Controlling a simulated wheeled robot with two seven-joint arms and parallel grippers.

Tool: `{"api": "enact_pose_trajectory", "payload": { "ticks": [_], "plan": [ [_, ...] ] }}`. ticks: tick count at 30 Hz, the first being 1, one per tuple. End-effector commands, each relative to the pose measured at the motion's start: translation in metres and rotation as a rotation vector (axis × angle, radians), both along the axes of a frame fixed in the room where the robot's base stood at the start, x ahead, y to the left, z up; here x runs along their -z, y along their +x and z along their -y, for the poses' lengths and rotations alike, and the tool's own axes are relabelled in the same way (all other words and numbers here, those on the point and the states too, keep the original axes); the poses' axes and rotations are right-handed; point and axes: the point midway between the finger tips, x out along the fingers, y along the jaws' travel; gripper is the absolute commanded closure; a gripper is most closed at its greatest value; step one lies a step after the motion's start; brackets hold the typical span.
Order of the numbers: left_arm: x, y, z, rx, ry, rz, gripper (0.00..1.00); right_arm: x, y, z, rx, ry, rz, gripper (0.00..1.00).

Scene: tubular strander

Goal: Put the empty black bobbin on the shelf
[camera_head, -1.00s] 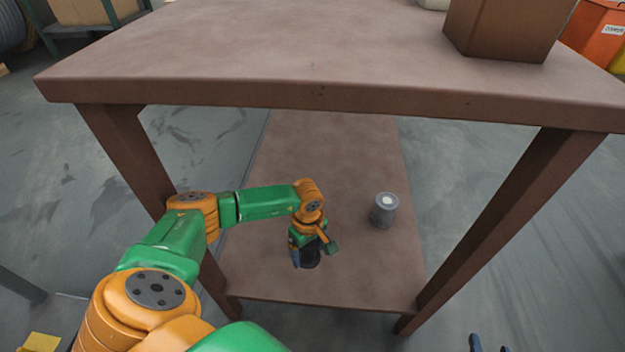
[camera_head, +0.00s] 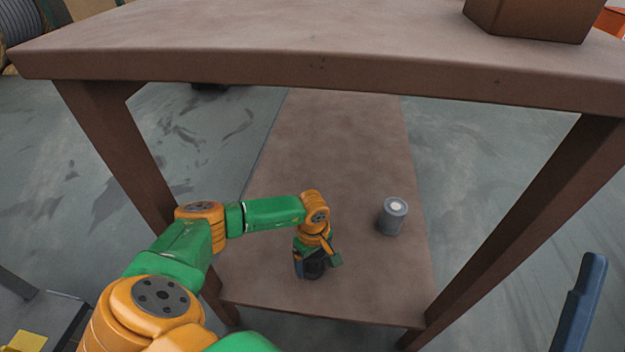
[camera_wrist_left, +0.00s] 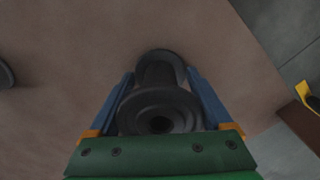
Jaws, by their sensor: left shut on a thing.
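The black bobbin (camera_head: 314,266) is at my left gripper (camera_head: 316,262), low over the brown lower shelf (camera_head: 340,140) under the table. In the left wrist view the bobbin (camera_wrist_left: 160,108) sits between the two blue fingers of the left gripper (camera_wrist_left: 160,90), which are shut on it. Its far flange is close to the shelf surface; I cannot tell whether it touches. My right gripper shows only in part, as a blue finger (camera_head: 580,305) at the right edge of the head view.
A grey cylinder (camera_head: 392,216) with a pale top centre stands on the shelf, right of my left gripper. The brown tabletop (camera_head: 300,60) is above, with a brown box (camera_head: 530,18) on it. Table legs (camera_head: 530,230) flank the shelf. The shelf's far part is clear.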

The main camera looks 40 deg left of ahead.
Motion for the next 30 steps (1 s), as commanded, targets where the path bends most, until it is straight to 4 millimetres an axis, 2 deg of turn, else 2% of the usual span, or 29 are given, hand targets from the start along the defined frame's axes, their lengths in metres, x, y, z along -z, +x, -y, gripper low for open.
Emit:
{"api": "enact_pose_trajectory", "payload": {
  "ticks": [5, 26, 27, 28, 30],
  "plan": [
    [0.003, 0.000, 0.000, 0.002, 0.000, 0.000, 0.72, -0.009, -0.011, 0.001, -0.007, 0.017, 0.072, 0.50],
    [0.005, 0.000, 0.000, 0.001, 0.000, 0.000, 0.72, -0.017, -0.021, 0.002, -0.014, 0.034, 0.140, 0.50],
    [0.005, 0.000, 0.000, 0.001, 0.000, 0.000, 0.06, -0.018, -0.022, 0.002, -0.014, 0.036, 0.145, 0.50],
    [0.005, 0.000, 0.000, 0.001, 0.000, 0.000, 0.00, -0.019, -0.022, 0.002, -0.014, 0.036, 0.148, 0.50],
    [0.005, 0.000, 0.000, 0.001, 0.000, 0.000, 0.00, -0.019, -0.022, 0.002, -0.014, 0.037, 0.149, 0.50]
  ]
}}
